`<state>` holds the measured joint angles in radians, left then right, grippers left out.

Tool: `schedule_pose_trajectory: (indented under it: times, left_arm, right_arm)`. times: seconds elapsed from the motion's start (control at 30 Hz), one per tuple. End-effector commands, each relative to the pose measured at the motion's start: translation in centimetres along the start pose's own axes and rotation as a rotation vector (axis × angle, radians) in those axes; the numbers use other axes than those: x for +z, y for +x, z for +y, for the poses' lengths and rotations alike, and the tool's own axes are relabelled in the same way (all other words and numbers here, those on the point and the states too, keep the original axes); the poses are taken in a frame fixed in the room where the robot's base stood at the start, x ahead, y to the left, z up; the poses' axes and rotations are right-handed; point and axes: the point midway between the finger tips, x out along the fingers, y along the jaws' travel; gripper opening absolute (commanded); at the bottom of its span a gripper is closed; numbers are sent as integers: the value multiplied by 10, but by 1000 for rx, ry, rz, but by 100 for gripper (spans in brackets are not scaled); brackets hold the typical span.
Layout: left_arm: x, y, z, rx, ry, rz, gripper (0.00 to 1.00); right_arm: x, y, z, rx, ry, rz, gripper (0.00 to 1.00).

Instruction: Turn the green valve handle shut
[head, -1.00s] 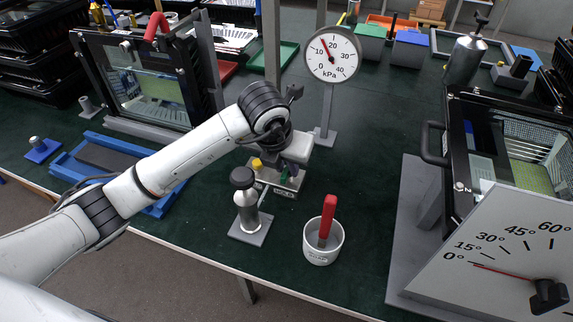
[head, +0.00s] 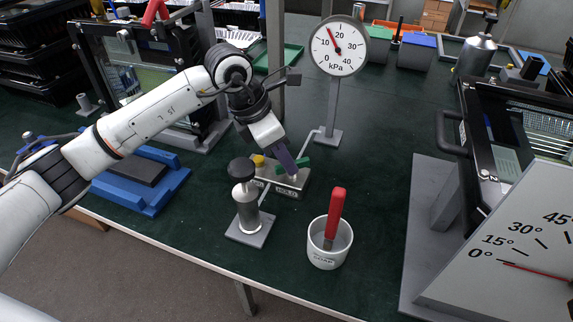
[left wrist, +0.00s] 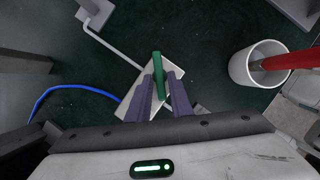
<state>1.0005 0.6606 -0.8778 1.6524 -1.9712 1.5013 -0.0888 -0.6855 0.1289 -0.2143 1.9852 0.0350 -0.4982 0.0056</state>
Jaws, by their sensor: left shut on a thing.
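The green valve handle (head: 303,163) sits on a small grey metal block (head: 292,186) on the dark green bench. My left gripper (head: 287,163) reaches down from above with its purple fingers at the handle, hiding its middle in the head view. In the left wrist view the green handle (left wrist: 158,66) stands between the two purple fingers (left wrist: 160,90), which are shut on it. The handle lies slantwise across the block in the head view. My right gripper is not in view.
A grey post with a dark knob (head: 241,169) stands close in front of the block. A white cup (head: 330,256) holds a red-handled tool (head: 335,215). A pressure gauge (head: 338,46) stands behind, with a pipe leading toward the block.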

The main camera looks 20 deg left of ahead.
Motion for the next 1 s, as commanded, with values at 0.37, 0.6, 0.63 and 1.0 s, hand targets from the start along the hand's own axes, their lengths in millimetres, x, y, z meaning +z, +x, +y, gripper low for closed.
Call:
schedule_pose_trajectory:
  times: [0.37,0.6,0.63,1.0]
  left_arm:
    - [2,0,7,-133,327,-2,0]
    - [3,0,10,-207,506,-1,0]
    - [4,0,10,-215,526,-2,0]
    - [5,1,12,-278,680,0,0]
  right_arm:
    - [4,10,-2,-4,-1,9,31]
    - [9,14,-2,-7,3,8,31]
    - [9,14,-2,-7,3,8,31]
    - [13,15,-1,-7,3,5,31]
